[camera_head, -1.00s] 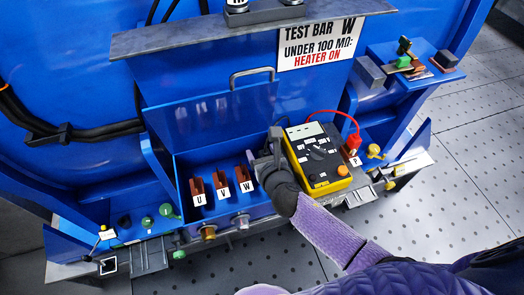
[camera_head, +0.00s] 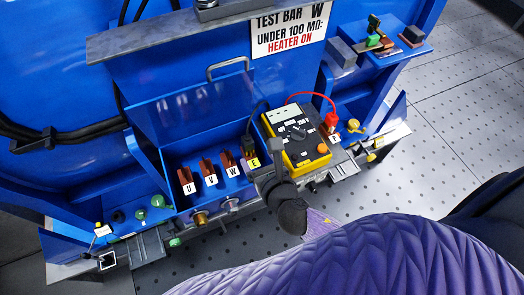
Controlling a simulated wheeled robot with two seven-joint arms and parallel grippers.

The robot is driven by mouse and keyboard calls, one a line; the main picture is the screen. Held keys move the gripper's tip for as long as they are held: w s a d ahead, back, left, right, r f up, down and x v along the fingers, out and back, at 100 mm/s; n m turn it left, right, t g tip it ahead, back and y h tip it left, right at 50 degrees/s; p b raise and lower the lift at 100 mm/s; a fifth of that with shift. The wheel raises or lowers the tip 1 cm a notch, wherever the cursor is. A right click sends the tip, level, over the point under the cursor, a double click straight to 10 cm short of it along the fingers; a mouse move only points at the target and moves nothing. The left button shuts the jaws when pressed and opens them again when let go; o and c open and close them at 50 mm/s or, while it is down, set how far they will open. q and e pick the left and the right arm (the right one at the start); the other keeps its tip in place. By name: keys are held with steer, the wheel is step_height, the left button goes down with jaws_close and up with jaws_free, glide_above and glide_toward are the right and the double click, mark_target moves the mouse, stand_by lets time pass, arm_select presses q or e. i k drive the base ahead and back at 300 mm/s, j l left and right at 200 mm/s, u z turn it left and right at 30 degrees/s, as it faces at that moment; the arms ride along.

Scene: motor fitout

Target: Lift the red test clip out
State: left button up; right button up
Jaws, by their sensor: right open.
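The red test clip (camera_head: 332,120) stands in the holder marked P, right of the yellow meter (camera_head: 300,150). A red lead (camera_head: 310,97) arches from the meter to the clip. My right gripper (camera_head: 269,163) is open at the meter's front left corner, left of the red clip and apart from it. The gripper is seen mostly from behind, and nothing shows between its fingers. A dark clip (camera_head: 248,146) stands in the holder marked E, just beyond the gripper. My left gripper is not in view.
A blue open box (camera_head: 185,135) holds brown holders marked U, V and W. Brass and grey fittings (camera_head: 200,217) stick out at its front. A blue shelf (camera_head: 400,45) with small parts is at the upper right. A sign (camera_head: 290,30) hangs behind.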

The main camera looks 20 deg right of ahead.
mark_target(331, 120)
steer(key=z, duration=1.4)
steer(key=i+l+u, duration=0.25)
steer(key=u, duration=0.2)
steer(key=i+l+u, duration=0.2)
steer(key=l+u, duration=0.3)
steer(key=i+l+u, duration=0.15)
steer(key=l+u, duration=0.15)
steer(key=u, duration=0.15)
